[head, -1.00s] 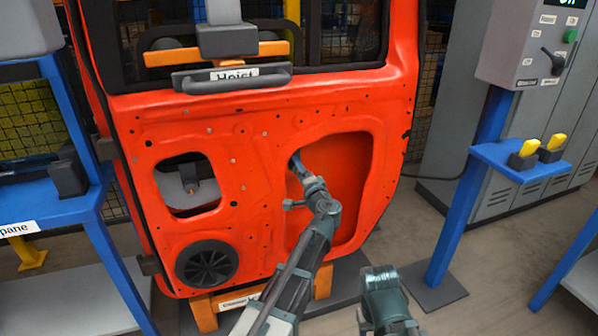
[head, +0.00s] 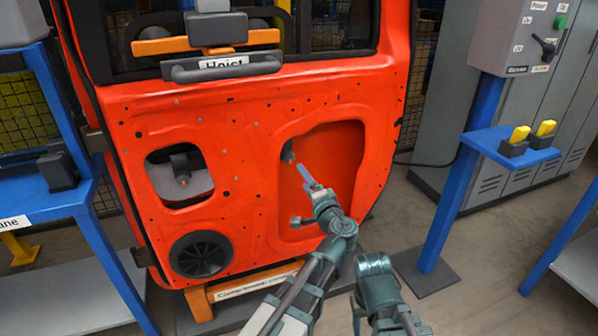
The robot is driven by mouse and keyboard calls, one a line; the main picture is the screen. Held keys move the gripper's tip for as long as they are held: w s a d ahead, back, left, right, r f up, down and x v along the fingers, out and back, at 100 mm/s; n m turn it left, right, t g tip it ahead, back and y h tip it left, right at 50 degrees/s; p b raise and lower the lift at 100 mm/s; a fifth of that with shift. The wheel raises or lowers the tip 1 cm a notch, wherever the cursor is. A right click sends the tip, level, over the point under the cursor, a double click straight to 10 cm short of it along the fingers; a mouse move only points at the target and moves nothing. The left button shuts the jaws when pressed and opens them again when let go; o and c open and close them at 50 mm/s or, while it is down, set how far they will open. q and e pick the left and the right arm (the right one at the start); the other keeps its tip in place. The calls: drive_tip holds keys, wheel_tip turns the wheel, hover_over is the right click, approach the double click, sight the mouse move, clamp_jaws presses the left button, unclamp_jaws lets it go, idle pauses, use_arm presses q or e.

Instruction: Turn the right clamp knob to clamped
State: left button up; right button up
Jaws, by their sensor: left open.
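The orange-red van door (head: 250,110) stands upright in front of me. In its right-hand opening, a small dark knob (head: 288,153) shows near the upper left edge; I take it as the right clamp knob, and its setting is too small to read. My left gripper (head: 306,176) is open and empty, just below and right of this knob, apart from it. A second knob (head: 183,177) with an orange tip shows inside the left-hand opening. Of my right arm only links show at the bottom; its gripper is not visible.
The hoist bar (head: 222,67) crosses the door's upper part. A dark round speaker (head: 201,254) is at its lower left. A blue stand (head: 490,143) with yellow-topped switches and a grey cabinet are at right. A blue table (head: 45,200) is at left.

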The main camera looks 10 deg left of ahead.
use_arm(q)
drive_tip(key=shift+v, duration=1.1)
drive_tip(key=s+a+f+n+g+h, duration=0.2)
drive_tip(key=s+a+f+n+g, duration=0.3)
drive_tip(key=f, duration=0.4)
drive_tip(key=s+a+f+n+g+h, duration=0.2)
drive_tip(key=s+a+f+g, duration=0.3)
drive_tip(key=f, duration=0.4)
drive_tip(key=s+d+f+m+g+h+p, duration=0.1)
drive_tip(key=s+d+g+h, duration=0.15)
drive_tip(key=s+d, duration=0.55)
drive_tip(key=s+d+f+m+g+h, duration=0.2)
drive_tip(key=s+d+g, duration=0.1)
drive_tip(key=s+d, duration=0.55)
wheel_tip(320, 180, up, 38)
drive_tip(key=w+d+p, duration=0.1)
drive_tip(key=w+p, duration=0.1)
drive_tip(key=p, duration=3.6)
drive_tip(key=shift+d+r+n, duration=0.2)
drive_tip(key=shift+d+n, duration=0.1)
drive_tip(key=shift+d, duration=0.05)
